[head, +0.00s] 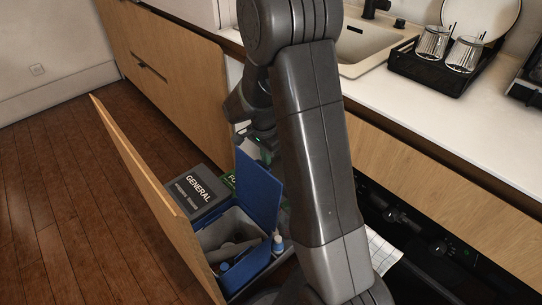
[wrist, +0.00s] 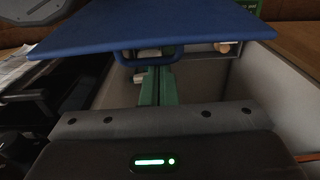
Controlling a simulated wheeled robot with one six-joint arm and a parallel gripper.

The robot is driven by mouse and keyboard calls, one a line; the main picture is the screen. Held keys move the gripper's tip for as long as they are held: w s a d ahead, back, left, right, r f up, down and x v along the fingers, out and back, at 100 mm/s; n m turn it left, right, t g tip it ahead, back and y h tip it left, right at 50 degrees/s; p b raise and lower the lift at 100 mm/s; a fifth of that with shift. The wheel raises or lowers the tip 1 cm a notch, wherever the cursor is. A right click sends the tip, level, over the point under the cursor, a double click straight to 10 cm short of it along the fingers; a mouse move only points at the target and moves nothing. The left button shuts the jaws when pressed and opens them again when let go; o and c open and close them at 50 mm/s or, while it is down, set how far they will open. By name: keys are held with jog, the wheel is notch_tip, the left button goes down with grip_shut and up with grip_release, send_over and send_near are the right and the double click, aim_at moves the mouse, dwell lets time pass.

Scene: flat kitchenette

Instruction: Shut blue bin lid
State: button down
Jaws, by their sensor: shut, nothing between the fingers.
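The blue bin (head: 250,269) stands in the pulled-out drawer in the head view, with bottles and other items inside. Its blue lid (head: 259,188) is open and stands nearly upright. In the wrist view the lid (wrist: 150,26) spans the top of the picture, with a blue loop handle (wrist: 150,57) at its near edge. My gripper (wrist: 157,78) is shut and empty, its green fingers pointing toward the handle. I cannot tell whether they touch it. In the head view the fingers are hidden behind the lid and my arm.
A grey bin marked GENERAL (head: 197,192) has its lid shut, and a green bin (head: 230,181) is partly hidden beside it. The wooden drawer front (head: 150,185) stands out to the left. The counter (head: 430,120) holds a sink (head: 365,50) and a dish rack (head: 440,72).

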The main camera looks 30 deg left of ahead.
aim_at(254, 175)
jog(key=shift+t, duration=0.9)
jog(key=s, duration=0.2)
jog(key=s+a+b, duration=0.1)
jog(key=s, duration=0.1)
jog(key=s+b, duration=0.1)
jog(key=s, duration=0.1)
jog(key=shift+a+r, duration=0.35)
jog(key=shift+a, duration=0.05)
jog(key=s+a+f+b, duration=0.1)
jog(key=s+a+b, duration=0.2)
jog(key=s, duration=0.7)
jog(key=shift+s+f, duration=0.15)
jog(key=shift+f, duration=0.25)
jog(key=p+v, duration=0.3)
jog(key=v, duration=1)
jog(key=shift+a+r+p, duration=0.25)
jog(key=shift+r+p, duration=0.05)
jog(key=shift+r, duration=0.1)
